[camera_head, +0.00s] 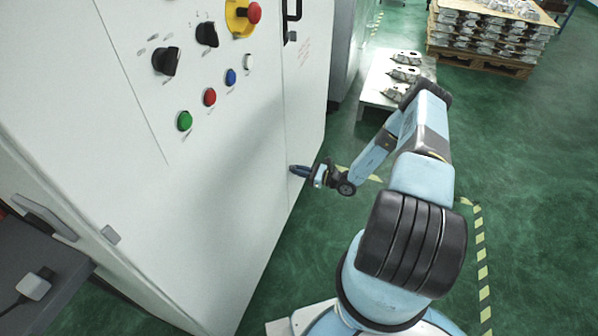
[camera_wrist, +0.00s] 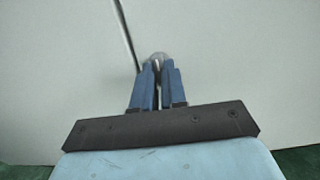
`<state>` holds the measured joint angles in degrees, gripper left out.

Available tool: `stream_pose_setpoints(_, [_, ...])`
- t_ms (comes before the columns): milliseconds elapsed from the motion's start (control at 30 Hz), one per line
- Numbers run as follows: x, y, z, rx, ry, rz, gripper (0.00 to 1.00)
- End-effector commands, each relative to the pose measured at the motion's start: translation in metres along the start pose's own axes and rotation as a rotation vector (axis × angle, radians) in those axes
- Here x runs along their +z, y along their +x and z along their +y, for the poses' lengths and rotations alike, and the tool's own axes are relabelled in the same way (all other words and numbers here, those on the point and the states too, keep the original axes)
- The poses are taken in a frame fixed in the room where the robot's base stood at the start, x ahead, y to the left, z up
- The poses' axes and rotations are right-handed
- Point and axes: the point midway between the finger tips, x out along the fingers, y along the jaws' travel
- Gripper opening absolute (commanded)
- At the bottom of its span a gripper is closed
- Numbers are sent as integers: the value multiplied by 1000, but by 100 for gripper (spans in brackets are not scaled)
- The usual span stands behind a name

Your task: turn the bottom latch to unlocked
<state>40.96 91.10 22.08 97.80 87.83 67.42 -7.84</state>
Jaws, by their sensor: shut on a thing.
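My gripper (camera_head: 297,170) reaches the lower part of the white cabinet door (camera_head: 220,190), near the door's right edge, in the head view. In the wrist view my gripper (camera_wrist: 158,70) has its two blue fingers close together. They are shut on a small, rounded, grey metal piece, the bottom latch (camera_wrist: 158,56), just right of the dark door seam. Most of the latch is hidden by the fingers, so its turned position cannot be told.
Above are two black rotary knobs (camera_head: 166,61), a red emergency button (camera_head: 253,13) and green, red, blue and white buttons. A black door handle (camera_head: 291,12) is at the top. A table with castings (camera_head: 405,73) and a loaded pallet (camera_head: 487,60) stand behind. Green floor lies right.

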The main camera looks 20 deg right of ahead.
Motion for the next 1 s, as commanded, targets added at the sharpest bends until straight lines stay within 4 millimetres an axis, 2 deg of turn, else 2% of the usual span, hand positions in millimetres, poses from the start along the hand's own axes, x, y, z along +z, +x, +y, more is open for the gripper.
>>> stream_pose_setpoints(433, [-2, -2, -3, -6, -11, 7, 0])
stream_pose_setpoints(467, [-2, -2, -3, -6, -11, 7, 14])
stream_pose_setpoints(700, [-1, -1, -2, -3, -10, 3, 36])
stream_pose_setpoints(1000, [0, -3, -1, -2, -9, 2, 37])
